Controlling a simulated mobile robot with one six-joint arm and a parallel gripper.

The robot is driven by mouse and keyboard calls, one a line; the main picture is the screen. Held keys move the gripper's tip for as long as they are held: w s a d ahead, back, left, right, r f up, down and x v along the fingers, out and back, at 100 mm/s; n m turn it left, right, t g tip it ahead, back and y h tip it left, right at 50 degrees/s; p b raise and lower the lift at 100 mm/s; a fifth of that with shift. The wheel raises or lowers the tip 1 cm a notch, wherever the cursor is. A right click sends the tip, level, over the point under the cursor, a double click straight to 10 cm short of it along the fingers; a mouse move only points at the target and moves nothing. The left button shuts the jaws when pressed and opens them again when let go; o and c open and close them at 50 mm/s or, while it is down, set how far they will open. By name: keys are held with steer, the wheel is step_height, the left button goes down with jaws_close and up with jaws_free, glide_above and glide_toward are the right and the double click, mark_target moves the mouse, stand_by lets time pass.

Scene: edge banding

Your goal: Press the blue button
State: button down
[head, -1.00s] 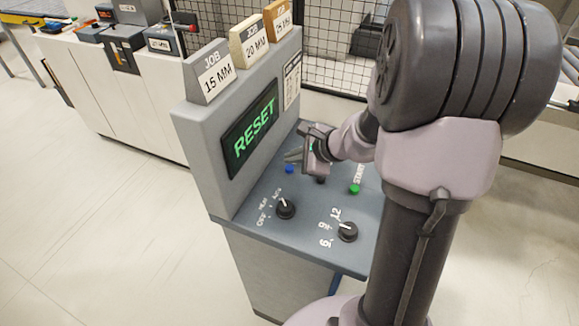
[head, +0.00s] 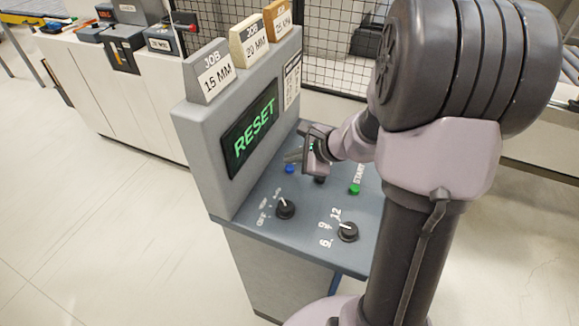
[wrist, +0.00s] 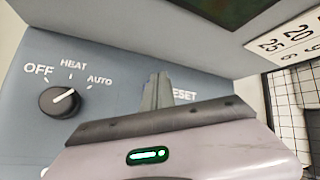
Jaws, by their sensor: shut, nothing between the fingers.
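The blue button (head: 289,169) sits on the sloped top of the grey control console (head: 262,200), below the screen. My gripper (head: 292,157) is shut and empty, its fingertips right by the blue button in the head view; I cannot tell whether they touch it. The screen (head: 251,130) reads RESET in green.
A green START button (head: 354,188), a black OFF/HEAT/AUTO knob (head: 285,208) and a 6/9/12 knob (head: 347,231) are nearby on the panel. A dark button (head: 320,180) lies partly under my wrist. Job cards (head: 209,72) stand on top of the console.

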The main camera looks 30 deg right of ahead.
mark_target(292, 169)
steer(key=shift+f+b, duration=0.45)
steer(key=shift+b, duration=0.15)
steer(key=shift+f+b, duration=0.45)
steer(key=shift+b, duration=0.05)
stand_by(0.5)
steer(key=shift+r, duration=0.15)
steer(key=shift+r+p, duration=0.65)
steer(key=shift+r, duration=0.15)
step_height(292, 169, up, 5)
steer(key=p, duration=0.4)
stand_by(0.6)
